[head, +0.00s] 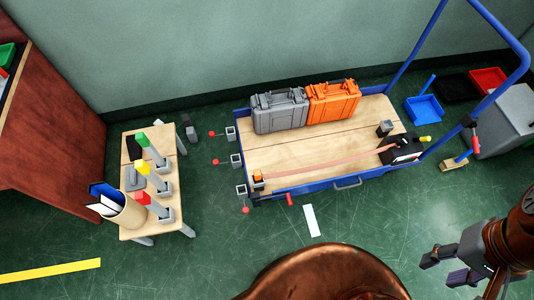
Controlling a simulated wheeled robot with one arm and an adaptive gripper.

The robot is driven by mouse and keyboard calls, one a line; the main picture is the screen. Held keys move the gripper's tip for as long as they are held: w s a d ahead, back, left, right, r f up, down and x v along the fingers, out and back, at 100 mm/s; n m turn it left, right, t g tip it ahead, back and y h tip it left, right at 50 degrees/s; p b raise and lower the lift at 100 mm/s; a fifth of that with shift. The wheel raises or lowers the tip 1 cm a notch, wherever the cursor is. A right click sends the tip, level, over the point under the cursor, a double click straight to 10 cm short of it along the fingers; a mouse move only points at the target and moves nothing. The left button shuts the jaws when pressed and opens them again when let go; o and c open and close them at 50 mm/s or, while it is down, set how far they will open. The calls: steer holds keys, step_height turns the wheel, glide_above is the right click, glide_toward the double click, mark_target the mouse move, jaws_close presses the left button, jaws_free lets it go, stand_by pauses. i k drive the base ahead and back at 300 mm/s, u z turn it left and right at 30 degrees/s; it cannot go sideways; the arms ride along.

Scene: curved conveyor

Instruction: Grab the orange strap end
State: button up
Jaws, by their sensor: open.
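A flat orange-pink strap (325,164) runs across the wooden deck of a blue-framed cart (355,186). Its left end has a small bright orange piece (258,175) at the cart's front left corner, by a grey socket. Its right end meets a black box (402,149) with a yellow knob at the cart's right side. My gripper (443,268) is at the lower right, open and empty, off the cart and well to the right of the orange end. Whether the orange piece is hooked or lies loose is too small to tell.
A grey case (279,111) and an orange case (333,102) stand at the deck's back. Red-knobbed levers (245,210) stick out from the cart's left side. A small wooden table (171,213) with coloured-top posts stands left. Green floor lies between.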

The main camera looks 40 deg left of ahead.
mark_target(258, 179)
steer(key=u, duration=4.55)
steer(key=i, duration=1.7)
steer(key=z, duration=2.85)
